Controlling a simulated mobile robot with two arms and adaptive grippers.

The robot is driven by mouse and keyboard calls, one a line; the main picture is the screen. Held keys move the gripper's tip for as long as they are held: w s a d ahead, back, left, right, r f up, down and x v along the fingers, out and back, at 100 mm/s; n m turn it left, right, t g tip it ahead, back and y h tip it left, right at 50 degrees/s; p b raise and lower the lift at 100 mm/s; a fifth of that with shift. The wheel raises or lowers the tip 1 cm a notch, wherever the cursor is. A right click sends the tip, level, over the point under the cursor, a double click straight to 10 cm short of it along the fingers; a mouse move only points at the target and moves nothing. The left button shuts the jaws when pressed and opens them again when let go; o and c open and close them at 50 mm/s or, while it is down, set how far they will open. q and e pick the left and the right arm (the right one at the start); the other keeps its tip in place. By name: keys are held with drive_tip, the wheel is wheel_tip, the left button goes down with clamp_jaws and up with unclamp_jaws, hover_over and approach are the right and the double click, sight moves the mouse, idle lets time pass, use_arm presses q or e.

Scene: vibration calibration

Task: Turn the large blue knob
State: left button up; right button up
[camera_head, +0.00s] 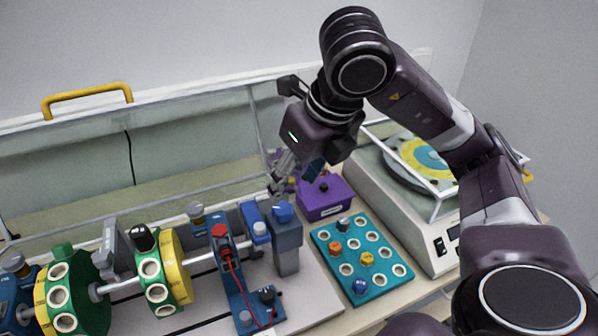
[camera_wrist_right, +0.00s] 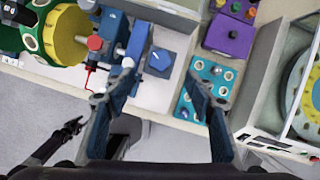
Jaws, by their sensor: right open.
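The large blue knob (camera_head: 283,212) sits on top of a grey-blue block (camera_head: 287,245) at the right end of the shaft rig. In the right wrist view the knob (camera_wrist_right: 160,60) has a pale pointer mark and lies ahead, between the lines of the two fingers. My right gripper (camera_head: 279,182) is open and empty, above and behind the knob, apart from it. In the right wrist view its fingers (camera_wrist_right: 165,82) are spread wide. A dark gripper, seemingly my left one (camera_wrist_right: 70,128), shows small at the lower left of that view; its jaw state is unclear.
Beside the knob stand a blue clamp with a red knob (camera_head: 219,231) and green and yellow discs (camera_head: 173,265). A teal board (camera_head: 325,238) with several pegs, a purple box (camera_head: 335,198) and a balance-like machine (camera_head: 380,185) are to the right. A clear cover stands behind.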

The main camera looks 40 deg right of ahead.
drive_tip(key=shift+v, duration=1.15)
